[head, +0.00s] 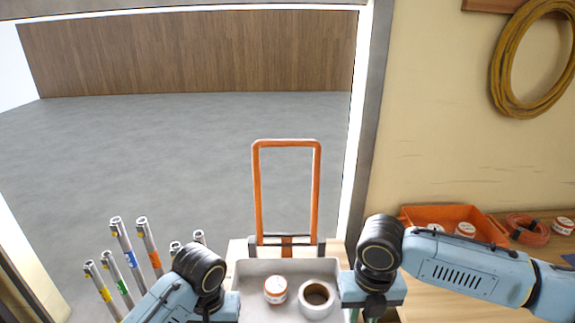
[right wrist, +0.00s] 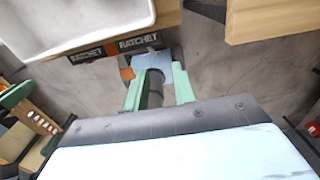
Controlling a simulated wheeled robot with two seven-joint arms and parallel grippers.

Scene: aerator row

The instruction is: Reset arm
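My right gripper (right wrist: 158,75) shows in the right wrist view with its two green fingers apart. A dark cylinder with a pale end shows between or beyond them; I cannot tell what it is, and no grip on it is visible. In the head view my right arm (head: 465,265) comes in from the right and bends down beside the tray's right edge. My left arm (head: 170,295) comes in at the bottom left, and its wrist is beside the tray's left edge. The left fingers are out of the frame.
A white tray (head: 250,268) on a cart with an orange handle (head: 256,190) holds a labelled tub (head: 275,290) and a tape roll (head: 317,299). Colour-banded tubes (head: 150,248) stand at left. An orange bin (head: 420,215) and coiled cable (head: 528,229) lie on the right bench.

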